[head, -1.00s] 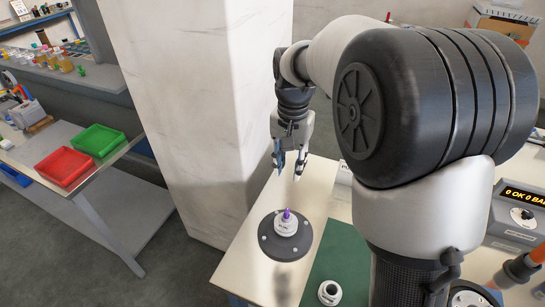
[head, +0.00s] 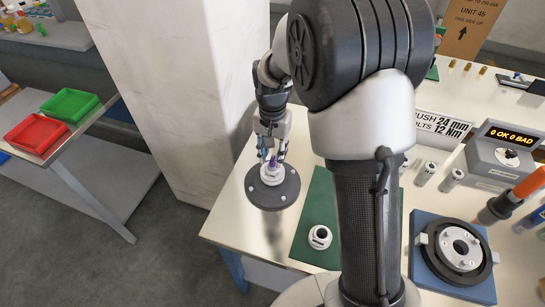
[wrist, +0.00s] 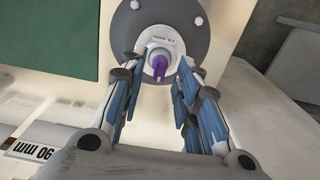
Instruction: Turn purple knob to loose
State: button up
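The purple knob (head: 273,161) sits on top of a white cylindrical fixture (head: 265,173) on a dark round base (head: 287,191) on the table. In the wrist view the purple knob (wrist: 158,64) lies ahead, between and beyond my fingertips. My gripper (head: 272,153) is directly over the fixture, pointing down. In the wrist view my gripper (wrist: 152,98) has its blue-padded fingers spread, with a gap on both sides of the knob. Small print on the white fixture (wrist: 160,45) is too small to read surely.
A green mat (head: 305,215) with a loose white ring (head: 320,237) lies right of the base. A blue fixture (head: 468,285), a counter box reading "0 OK 0 BAD" (head: 492,165) and metal cylinders (head: 453,180) stand farther right. A white pillar (head: 195,90) rises close behind the table's left end.

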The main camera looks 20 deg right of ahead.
jog(key=shift+f, duration=0.4)
grip_shut()
